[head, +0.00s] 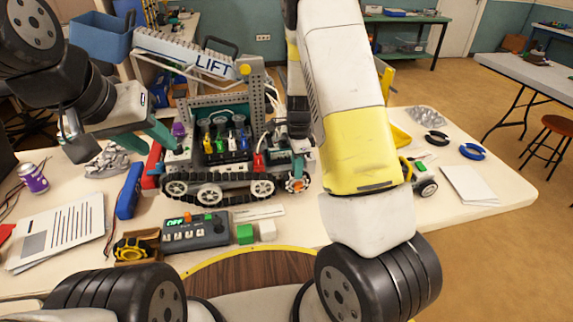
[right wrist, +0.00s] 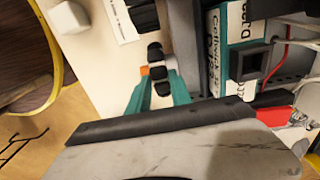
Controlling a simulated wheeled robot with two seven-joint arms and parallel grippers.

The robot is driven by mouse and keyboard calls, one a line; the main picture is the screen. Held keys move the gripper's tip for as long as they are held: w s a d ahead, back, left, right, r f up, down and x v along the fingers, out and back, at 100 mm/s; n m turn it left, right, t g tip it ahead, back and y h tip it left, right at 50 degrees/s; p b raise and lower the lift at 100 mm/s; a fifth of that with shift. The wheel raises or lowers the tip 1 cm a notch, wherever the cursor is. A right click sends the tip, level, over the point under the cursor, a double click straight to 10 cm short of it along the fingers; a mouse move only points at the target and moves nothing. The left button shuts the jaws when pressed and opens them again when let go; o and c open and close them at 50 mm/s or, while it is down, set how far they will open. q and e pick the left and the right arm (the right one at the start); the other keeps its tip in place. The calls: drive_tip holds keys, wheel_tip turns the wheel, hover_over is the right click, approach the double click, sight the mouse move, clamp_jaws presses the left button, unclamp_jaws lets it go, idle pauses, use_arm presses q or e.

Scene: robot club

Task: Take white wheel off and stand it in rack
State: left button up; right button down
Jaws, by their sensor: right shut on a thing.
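A tracked robot model (head: 228,160) stands on the table, with white wheels (head: 262,190) inside its black track. At the track's right end sits a pale wheel with an orange part (head: 296,185). My right gripper (right wrist: 158,92) reaches down there, its teal fingers closed on a part that shows only as dark and orange bits between them. This seems to be that wheel; my arm hides most of the grip in the head view. My left gripper (head: 158,132) is beside the model's left end; its finger gap is unclear. I cannot make out a rack for certain.
A control box (head: 196,231) and green and white cubes (head: 245,234) lie in front of the model. White sheets (head: 470,186) lie right.

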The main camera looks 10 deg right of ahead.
drive_tip(key=shift+s+d, duration=0.1)
drive_tip(key=shift+s, duration=2.7)
drive_tip(key=shift+r, duration=0.2)
idle(0.4)
drive_tip(key=shift+r, duration=2.85)
drive_tip(key=shift+s, duration=0.1)
